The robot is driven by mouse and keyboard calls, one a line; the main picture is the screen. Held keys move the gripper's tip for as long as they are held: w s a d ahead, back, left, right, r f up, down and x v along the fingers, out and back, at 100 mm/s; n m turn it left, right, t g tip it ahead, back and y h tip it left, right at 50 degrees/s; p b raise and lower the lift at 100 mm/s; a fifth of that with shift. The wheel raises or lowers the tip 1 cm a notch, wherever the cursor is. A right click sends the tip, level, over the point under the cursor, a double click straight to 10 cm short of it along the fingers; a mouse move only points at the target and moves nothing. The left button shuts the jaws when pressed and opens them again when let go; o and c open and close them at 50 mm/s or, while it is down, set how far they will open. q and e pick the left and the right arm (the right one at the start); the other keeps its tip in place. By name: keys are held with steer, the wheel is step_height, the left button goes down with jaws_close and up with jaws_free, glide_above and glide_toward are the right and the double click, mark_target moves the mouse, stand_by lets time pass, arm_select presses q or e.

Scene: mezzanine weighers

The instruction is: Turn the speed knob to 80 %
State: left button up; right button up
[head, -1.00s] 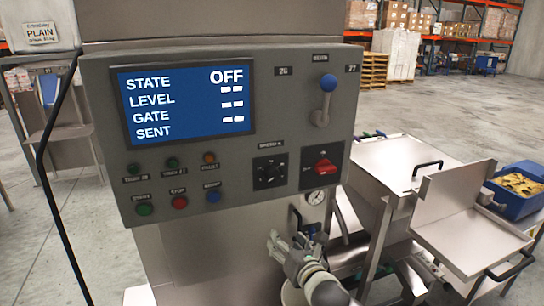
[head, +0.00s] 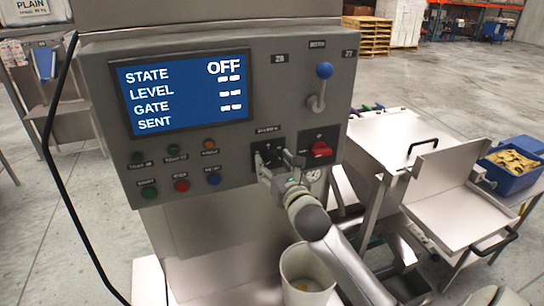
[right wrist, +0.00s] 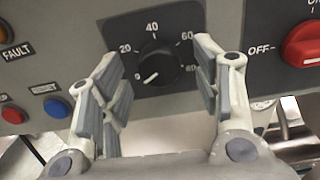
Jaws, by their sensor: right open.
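The black speed knob (right wrist: 158,64) sits on a dark plate with a printed scale from 0 to 80 in the right wrist view. Its white pointer mark faces lower left, near the 0. My right gripper (right wrist: 160,85) is open, with one finger on each side of the knob; I cannot tell whether either touches it. In the head view my right gripper (head: 277,163) is at the knob's plate and mostly hides the knob. The screen (head: 182,91) reads STATE OFF. My left gripper is not in view.
A red rotary switch (head: 320,149) is just right of the knob, at OFF in the right wrist view. A blue-ball lever (head: 324,72) is above it. Coloured push buttons (head: 181,185) are to the left. A white bucket (head: 305,275) stands below my right arm.

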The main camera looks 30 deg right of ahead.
steer(key=shift+x, duration=0.8)
steer(key=c, duration=1)
steer(key=shift+c, duration=0.2)
